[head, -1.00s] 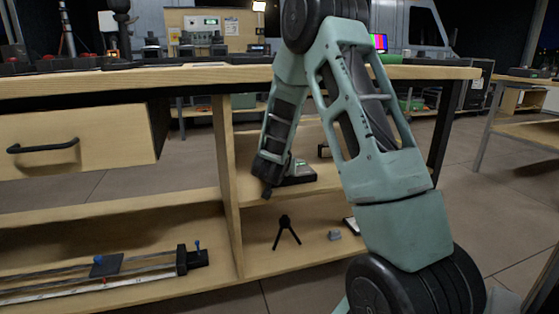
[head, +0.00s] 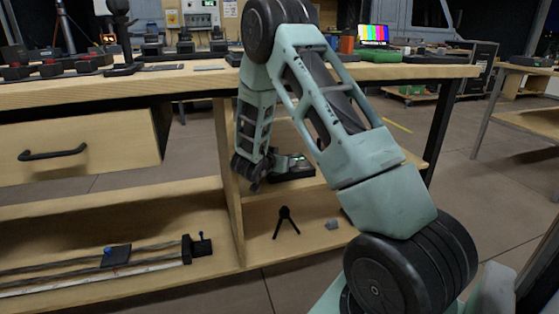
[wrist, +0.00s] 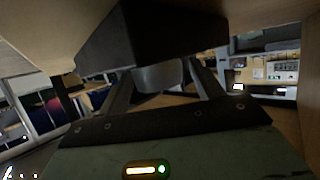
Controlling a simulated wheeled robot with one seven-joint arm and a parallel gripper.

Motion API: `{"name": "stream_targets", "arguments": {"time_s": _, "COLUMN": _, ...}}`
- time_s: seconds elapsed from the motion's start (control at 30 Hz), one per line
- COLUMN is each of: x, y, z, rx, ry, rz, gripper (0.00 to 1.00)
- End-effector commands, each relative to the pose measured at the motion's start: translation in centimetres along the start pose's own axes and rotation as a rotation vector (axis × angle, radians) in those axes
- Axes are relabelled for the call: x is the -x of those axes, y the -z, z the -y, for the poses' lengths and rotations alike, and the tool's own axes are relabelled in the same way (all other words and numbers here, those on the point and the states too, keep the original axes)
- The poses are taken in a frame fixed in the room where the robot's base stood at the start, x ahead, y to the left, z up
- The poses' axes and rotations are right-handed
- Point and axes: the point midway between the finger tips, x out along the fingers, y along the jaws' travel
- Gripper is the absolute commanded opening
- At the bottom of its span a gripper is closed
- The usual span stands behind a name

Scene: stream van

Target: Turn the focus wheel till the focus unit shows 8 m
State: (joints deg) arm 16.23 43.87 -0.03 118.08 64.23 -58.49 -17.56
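The focus unit (head: 294,173) is a dark box with a small green-lit display on the middle shelf under the bench. Its reading is too small to make out. My gripper is at the lower end of the arm, left of the unit in the head view. In the wrist view a dark block (wrist: 150,32), seemingly the unit, fills the upper middle. A grey rounded wheel (wrist: 160,76) sits below it. My gripper's fingers (wrist: 161,80) stand on both sides of this wheel, close to it. Whether they touch it is unclear.
The upright shelf divider (head: 228,180) stands just left of my gripper. A small black tripod (head: 286,222) and a grey piece (head: 333,224) are on the lower shelf. A slider rail (head: 110,262) lies at lower left. The bench top (head: 420,72) overhangs the shelf.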

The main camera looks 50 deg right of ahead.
Motion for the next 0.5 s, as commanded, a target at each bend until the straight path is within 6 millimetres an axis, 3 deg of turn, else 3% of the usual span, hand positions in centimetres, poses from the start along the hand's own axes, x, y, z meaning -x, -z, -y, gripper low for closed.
{"name": "stream_targets", "arguments": {"time_s": 0.27, "x": 0.2, "y": 0.4, "z": 0.0, "rx": 0.000, "ry": 0.001, "rz": 0.000, "gripper": 0.66}}
{"name": "stream_targets", "arguments": {"time_s": 0.5, "x": 1.7, "y": 4.1, "z": 0.0, "rx": -0.002, "ry": 0.001, "rz": -0.001, "gripper": 0.66}}
